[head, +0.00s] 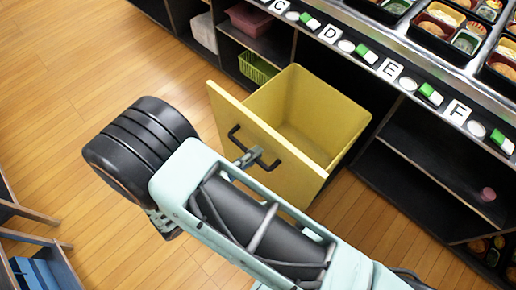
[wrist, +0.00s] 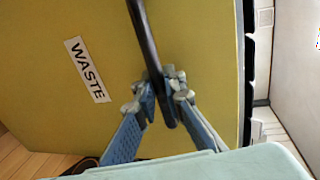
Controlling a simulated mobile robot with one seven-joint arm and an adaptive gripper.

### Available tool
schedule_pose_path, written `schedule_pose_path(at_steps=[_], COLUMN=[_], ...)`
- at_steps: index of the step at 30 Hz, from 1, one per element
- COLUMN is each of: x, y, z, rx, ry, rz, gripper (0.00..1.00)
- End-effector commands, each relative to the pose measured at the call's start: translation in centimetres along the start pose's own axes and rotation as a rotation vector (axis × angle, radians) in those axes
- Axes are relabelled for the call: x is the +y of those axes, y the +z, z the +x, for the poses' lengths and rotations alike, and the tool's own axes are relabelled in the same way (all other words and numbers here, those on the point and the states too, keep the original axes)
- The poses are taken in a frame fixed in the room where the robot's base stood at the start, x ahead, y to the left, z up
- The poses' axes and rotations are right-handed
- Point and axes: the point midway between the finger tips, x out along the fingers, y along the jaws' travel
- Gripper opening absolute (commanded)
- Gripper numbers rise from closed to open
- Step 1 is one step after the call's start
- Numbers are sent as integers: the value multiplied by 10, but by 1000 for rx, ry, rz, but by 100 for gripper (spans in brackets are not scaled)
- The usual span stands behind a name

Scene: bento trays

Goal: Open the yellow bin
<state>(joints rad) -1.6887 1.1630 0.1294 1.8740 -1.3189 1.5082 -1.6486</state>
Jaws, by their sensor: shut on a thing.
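The yellow bin (head: 296,108) stands pulled out of the dark counter in the head view, its empty inside showing from above. Its front panel (head: 243,130) carries a black bar handle (head: 238,138). My gripper (head: 250,158) is at the handle, in front of the panel. In the wrist view, my gripper (wrist: 162,92) is shut on the black handle (wrist: 146,40), with a finger on each side of it. The yellow front panel (wrist: 190,35) fills most of that view and bears a white WASTE label (wrist: 87,69).
The counter top (head: 404,33) holds several bento trays (head: 450,30) and a strip of letters. Shelves below hold a green basket (head: 257,68) and a pink container (head: 249,19). Wooden floor (head: 70,90) is clear at the left. A stool-like piece with blue (head: 40,272) stands at lower left.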

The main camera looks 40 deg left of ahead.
Motion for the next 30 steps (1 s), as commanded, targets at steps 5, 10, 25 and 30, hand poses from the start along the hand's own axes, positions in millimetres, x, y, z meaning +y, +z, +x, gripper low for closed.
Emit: schedule_pose_path(at_steps=[5,10,25,30], x=[0,0,0,1], y=[0,0,1,1], z=[-2,-2,-2,-17], rx=[-1,-1,-1,-3], ry=[1,1,0,2], rz=[0,0,1,2], gripper=[0,0,27,27])
